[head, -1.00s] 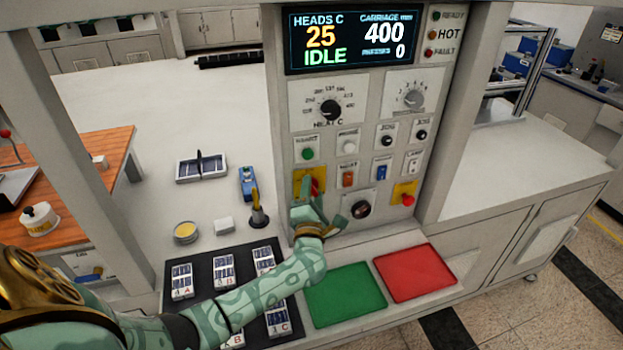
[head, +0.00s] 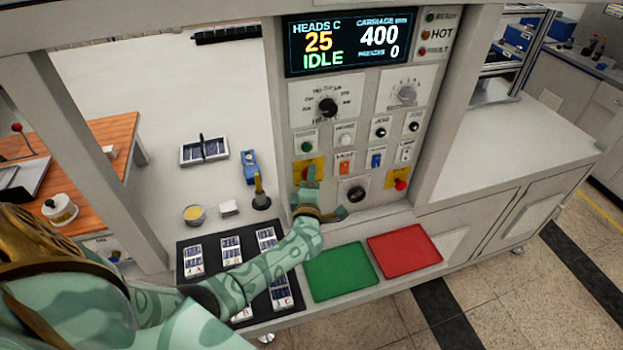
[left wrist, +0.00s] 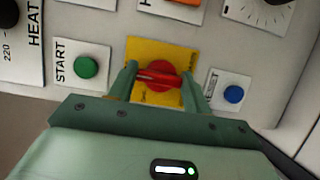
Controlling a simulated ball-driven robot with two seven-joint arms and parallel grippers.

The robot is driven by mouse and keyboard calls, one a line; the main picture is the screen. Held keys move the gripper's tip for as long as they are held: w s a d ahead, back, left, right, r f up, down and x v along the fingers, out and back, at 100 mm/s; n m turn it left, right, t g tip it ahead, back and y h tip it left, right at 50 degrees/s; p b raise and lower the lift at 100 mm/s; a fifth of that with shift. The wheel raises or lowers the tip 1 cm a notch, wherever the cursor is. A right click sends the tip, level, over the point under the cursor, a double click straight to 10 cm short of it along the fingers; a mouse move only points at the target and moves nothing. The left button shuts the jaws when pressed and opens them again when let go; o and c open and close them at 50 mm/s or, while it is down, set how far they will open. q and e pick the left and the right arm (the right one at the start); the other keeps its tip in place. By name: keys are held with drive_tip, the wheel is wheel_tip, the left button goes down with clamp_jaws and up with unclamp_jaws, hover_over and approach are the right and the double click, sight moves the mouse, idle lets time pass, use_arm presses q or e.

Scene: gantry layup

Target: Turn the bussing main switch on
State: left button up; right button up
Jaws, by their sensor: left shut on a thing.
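The main switch is a red handle on a yellow plate (head: 301,166), on the front of the grey control panel. In the left wrist view the red handle (left wrist: 158,77) lies lengthwise across the picture over a round red hub, with the yellow plate (left wrist: 148,50) behind it. My left gripper (head: 309,178) is at the switch and hides part of it in the head view. In the left wrist view its two fingers stand at either end of the handle, shut on it. My right gripper is not in view.
The green START button (left wrist: 85,68) and the blue RESET button (left wrist: 233,94) flank the switch closely. A red mushroom button (head: 400,184) sits to the right. The display (head: 345,42) reads IDLE. Green (head: 341,271) and red (head: 404,250) trays lie below.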

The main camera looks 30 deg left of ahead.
use_arm(q)
drive_tip(key=shift+d+f, duration=0.1)
drive_tip(key=shift+f, duration=0.05)
drive_tip(key=o, duration=1)
drive_tip(key=v, duration=1.6)
drive_tip(key=shift+s+b, duration=0.2)
drive_tip(key=shift+b, duration=0.1)
